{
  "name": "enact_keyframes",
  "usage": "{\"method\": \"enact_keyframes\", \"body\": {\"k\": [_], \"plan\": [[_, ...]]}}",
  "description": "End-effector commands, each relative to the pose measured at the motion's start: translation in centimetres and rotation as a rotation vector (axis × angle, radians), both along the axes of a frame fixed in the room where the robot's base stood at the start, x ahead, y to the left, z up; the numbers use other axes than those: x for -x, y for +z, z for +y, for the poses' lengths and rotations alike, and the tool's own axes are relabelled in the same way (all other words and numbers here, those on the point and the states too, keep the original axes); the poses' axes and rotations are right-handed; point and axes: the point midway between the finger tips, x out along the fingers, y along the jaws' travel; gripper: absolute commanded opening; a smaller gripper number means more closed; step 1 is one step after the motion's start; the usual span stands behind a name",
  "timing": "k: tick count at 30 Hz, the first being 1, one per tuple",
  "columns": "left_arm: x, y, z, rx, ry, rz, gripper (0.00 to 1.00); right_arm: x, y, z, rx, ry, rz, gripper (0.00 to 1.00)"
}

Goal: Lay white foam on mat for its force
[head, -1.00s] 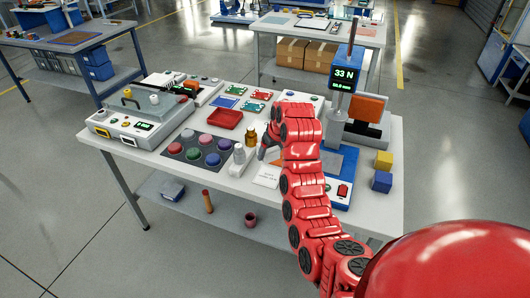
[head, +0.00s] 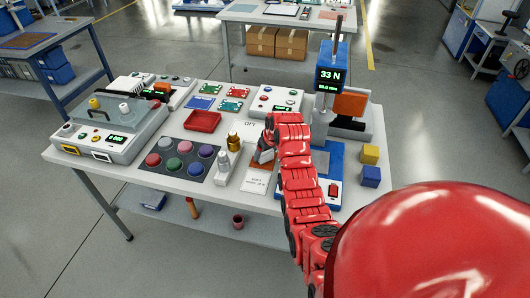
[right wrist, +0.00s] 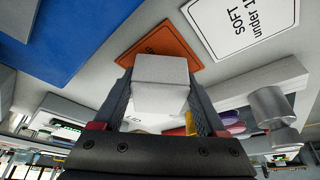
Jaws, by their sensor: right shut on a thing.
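My right gripper (right wrist: 160,108) is shut on a pale white foam block (right wrist: 160,72), which shows between its two fingers in the right wrist view. In the head view the right gripper (head: 264,150) is over the table, left of the test press; the foam is hard to make out there. Beyond the block lies a flat orange mat (right wrist: 150,40), partly hidden by it. Next to it is a white card (right wrist: 240,25) reading "SOFT under 1…", cut off by the frame; it also shows in the head view (head: 256,184). My left gripper is out of view.
The blue test press (head: 331,75) reads 33 N, right of my arm. Yellow (head: 370,154) and blue cubes (head: 370,177) sit at the right edge.

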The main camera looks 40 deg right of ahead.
Motion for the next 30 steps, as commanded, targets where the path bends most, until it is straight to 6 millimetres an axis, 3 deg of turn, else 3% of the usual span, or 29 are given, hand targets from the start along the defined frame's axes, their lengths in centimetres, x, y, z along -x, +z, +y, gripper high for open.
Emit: {"method": "enact_keyframes", "body": {"k": [3,12,13,17,30], "plan": [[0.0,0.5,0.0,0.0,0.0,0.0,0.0,0.0,-1.0,0.0,0.001,0.0,-0.001,0.11],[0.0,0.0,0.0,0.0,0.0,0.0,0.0,-0.1,-1.3,0.0,0.002,0.001,-0.003,0.11],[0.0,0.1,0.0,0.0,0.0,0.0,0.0,-0.1,-1.3,0.0,0.002,0.001,-0.003,0.76],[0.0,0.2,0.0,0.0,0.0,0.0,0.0,-0.1,-1.2,0.0,0.002,0.001,-0.003,0.99],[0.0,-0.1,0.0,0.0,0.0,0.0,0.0,0.3,0.0,0.0,0.002,-0.001,-0.005,1.0]]}}
